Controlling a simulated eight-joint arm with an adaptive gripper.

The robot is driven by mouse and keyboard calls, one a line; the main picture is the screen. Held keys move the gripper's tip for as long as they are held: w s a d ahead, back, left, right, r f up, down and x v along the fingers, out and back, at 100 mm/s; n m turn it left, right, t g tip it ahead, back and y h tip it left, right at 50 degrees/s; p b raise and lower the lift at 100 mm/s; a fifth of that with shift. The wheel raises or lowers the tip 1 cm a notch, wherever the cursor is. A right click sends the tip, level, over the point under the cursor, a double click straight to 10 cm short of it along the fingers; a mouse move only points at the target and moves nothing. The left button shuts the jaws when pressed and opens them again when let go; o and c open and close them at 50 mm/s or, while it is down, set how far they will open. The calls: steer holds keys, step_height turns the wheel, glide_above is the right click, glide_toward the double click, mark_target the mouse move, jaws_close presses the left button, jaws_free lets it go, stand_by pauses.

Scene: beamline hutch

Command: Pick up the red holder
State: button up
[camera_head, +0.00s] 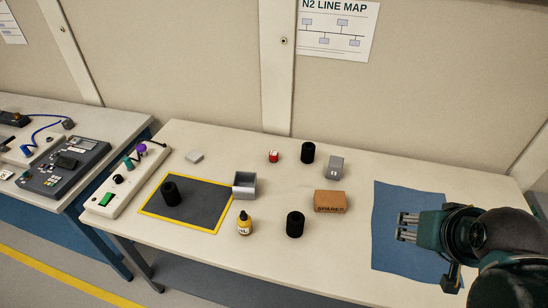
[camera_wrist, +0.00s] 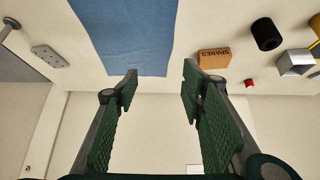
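The red holder (camera_head: 273,156) is a small red piece with a pale top or label, standing toward the back of the table, left of a black cylinder. A small red piece also shows in the wrist view (camera_wrist: 249,83), beside the SPARES box; its details are too small to tell. My gripper (camera_head: 403,226) is at the right, above the blue cloth, with its fingers pointing left, well away from the red holder. In the wrist view its two green fingers (camera_wrist: 159,90) stand apart with nothing between them.
The SPARES box (camera_head: 331,202) and a grey block (camera_head: 335,167) lie between my gripper and the red holder. Black cylinders (camera_head: 308,152) (camera_head: 295,224), a yellow bottle (camera_head: 245,224) and an open grey box (camera_head: 245,185) stand nearby. The blue cloth (camera_head: 398,250) looks clear.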

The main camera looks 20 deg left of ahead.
steer(key=shift+w+r, duration=0.1)
stand_by(0.6)
steer(key=w+a+r+n+g+p, duration=0.1)
steer(key=w+a+r+n, duration=0.2)
steer(key=w, duration=0.4)
steer(key=w+a+r+n+g+p, duration=0.1)
steer(key=w+a+r+p, duration=0.1)
steer(key=w+a+r, duration=0.4)
steer(key=n+g+p, duration=0.5)
steer(key=n+p, duration=0.1)
steer(key=n, duration=0.4)
glide_above(274, 154)
step_height(274, 154, down, 23)
steer(key=shift+w+d, duration=0.1)
steer(key=shift+a+f+n, duration=0.25)
steer(key=shift+f+n, duration=0.05)
steer(key=shift+f, duration=0.05)
